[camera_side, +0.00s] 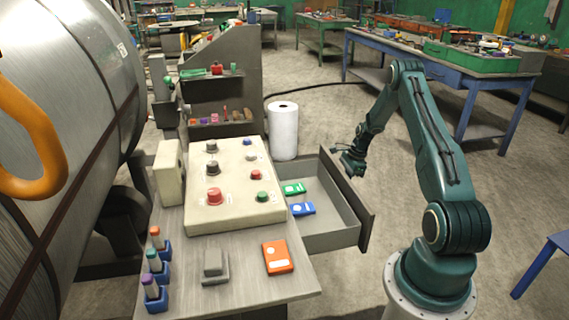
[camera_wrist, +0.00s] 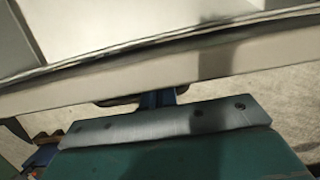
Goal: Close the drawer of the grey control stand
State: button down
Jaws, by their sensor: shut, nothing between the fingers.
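The grey control stand (camera_side: 235,285) has its drawer (camera_side: 335,222) pulled out to the right in the side view. A green box (camera_side: 293,188) and a blue box (camera_side: 302,209) lie inside the drawer. My gripper (camera_side: 350,165) is at the far end of the drawer's front panel (camera_side: 352,200), close to its top edge. I cannot tell whether it touches the panel. It is shut and empty. In the wrist view the drawer's front panel (camera_wrist: 230,55) crosses the picture as a pale band, just beyond my gripper; the fingertips are mostly hidden there.
On the stand top are a beige button panel (camera_side: 232,205), an orange box (camera_side: 277,257), a small grey block (camera_side: 214,266) and several coloured holders at left. A white roll (camera_side: 283,130) stands behind the drawer.

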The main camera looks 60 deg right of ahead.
jog(key=shift+w+a, duration=0.1)
jog(key=w+a, duration=1.3)
jog(key=shift+w+a, duration=0.3)
jog(key=shift+r, duration=0.15)
jog(key=v, duration=0.9)
jog(key=shift+r, duration=0.4)
jog(key=shift+s, duration=0.2)
jog(key=s+a, duration=0.4)
jog(key=s, duration=0.5)
jog(key=s+a+t+y, duration=0.1)
jog(key=s+a, duration=0.4)
jog(key=s, duration=0.3)
jog(key=shift+s+a+f, duration=0.2)
jog(key=shift+s+f, duration=0.15)
jog(key=shift+f, duration=0.05)
